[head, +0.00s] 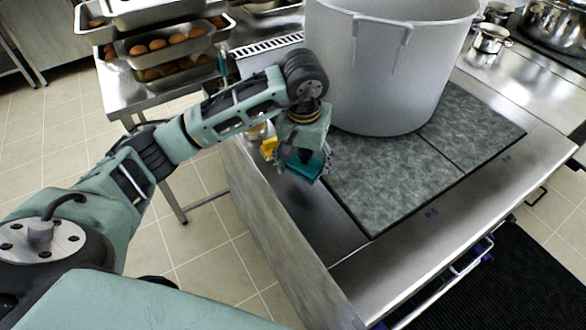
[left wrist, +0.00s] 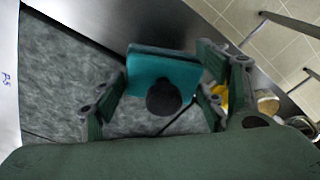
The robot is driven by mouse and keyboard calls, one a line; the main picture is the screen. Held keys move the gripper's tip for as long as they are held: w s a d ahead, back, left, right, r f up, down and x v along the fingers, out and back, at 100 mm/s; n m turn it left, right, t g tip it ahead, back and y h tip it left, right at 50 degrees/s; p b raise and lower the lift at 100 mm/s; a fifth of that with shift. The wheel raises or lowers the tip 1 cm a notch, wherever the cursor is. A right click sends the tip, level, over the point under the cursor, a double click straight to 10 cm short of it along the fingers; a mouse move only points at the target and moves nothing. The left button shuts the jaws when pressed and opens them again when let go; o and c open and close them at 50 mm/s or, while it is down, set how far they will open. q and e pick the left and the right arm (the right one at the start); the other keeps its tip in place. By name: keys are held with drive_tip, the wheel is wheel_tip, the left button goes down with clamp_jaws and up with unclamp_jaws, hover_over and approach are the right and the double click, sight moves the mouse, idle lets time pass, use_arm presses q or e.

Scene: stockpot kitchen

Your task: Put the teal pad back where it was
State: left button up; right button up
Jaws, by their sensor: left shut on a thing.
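The teal pad (head: 305,165) is a small block with a dark round knob, held over the steel counter strip left of the grey speckled plates. In the left wrist view the pad (left wrist: 163,68) sits between the fingers with its dark knob toward the camera. My left gripper (head: 302,150) is shut on it and points down. I cannot tell whether the pad touches the counter. My right gripper is in neither view.
A large grey stockpot (head: 395,80) stands on the speckled plates (head: 385,185), close beside my left wrist. A yellow thing (head: 268,147) is just left of the gripper. Trays of brown round food (head: 165,45) stand on a side table. Small pots (head: 490,38) are at the back right.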

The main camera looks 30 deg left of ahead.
sight(294, 163)
use_arm(q)
drive_tip(key=shift+s+a+f, duration=0.2)
drive_tip(key=shift+a+f, duration=0.15)
drive_tip(key=shift+a, duration=0.2)
drive_tip(key=shift+s+a+f, duration=0.2)
drive_tip(key=shift+a+f, duration=0.1)
drive_tip(key=shift+a, duration=0.25)
drive_tip(key=shift+a+f, duration=0.1)
drive_tip(key=shift+f, duration=0.1)
wheel_tip(294, 163, down, 3)
drive_tip(key=shift+f+p, duration=0.15)
drive_tip(key=shift+p, duration=0.75)
drive_tip(key=shift+f, duration=0.25)
drive_tip(key=shift+f, duration=0.2)
drive_tip(key=o, duration=1.2)
